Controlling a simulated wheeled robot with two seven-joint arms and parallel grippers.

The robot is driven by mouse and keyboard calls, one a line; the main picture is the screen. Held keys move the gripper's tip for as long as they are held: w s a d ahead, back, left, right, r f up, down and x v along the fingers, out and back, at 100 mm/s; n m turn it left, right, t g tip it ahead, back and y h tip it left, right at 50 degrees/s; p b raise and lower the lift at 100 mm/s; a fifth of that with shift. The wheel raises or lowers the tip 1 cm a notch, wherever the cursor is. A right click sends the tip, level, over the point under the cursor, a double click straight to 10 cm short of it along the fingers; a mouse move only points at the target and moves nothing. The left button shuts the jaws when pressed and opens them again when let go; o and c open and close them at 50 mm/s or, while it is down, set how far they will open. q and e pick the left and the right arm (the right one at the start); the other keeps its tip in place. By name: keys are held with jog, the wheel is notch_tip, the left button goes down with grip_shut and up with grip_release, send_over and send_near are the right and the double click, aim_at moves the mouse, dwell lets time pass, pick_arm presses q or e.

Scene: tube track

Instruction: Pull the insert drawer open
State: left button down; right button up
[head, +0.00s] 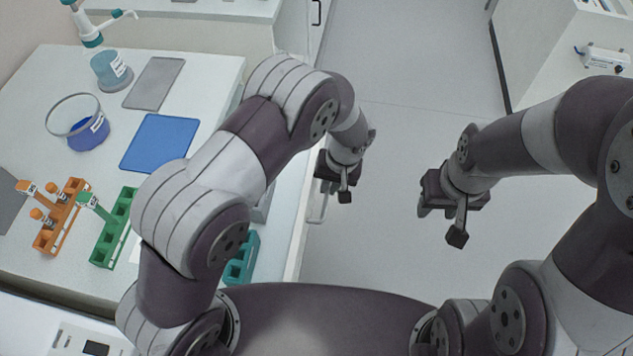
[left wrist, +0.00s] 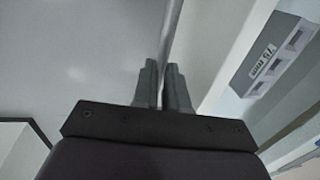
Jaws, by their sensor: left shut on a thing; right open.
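My left gripper (head: 333,189) is beside the right edge of the white bench. In the left wrist view its two fingers (left wrist: 163,88) are closed around a thin grey bar handle (left wrist: 172,35). The bar runs away from me alongside a pale front panel (left wrist: 218,65), which looks like the drawer front. I cannot tell how far the drawer stands out. In the head view my left arm hides part of the bench edge. My right gripper (head: 441,220) is open and empty over the floor, to the right of the left one.
A grey slotted block with a label (left wrist: 272,55) sits right of the panel. The bench (head: 215,75) holds a blue mat (head: 160,142), a grey mat (head: 154,82), an orange rack (head: 62,215), a green rack (head: 112,230) and a teal rack (head: 240,262). The floor (head: 420,90) right of the bench is clear.

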pick_arm(q)
jog(key=shift+w+d, duration=0.1)
jog(key=shift+d, duration=0.15)
jog(key=c, duration=1.2)
grip_release()
jog(key=shift+o, duration=0.2)
jog(key=shift+r, duration=0.1)
notch_tip(320, 180, up, 12)
jog(key=d+b, duration=0.1)
jog(key=d, duration=0.1)
jog(key=shift+d+r, duration=0.15)
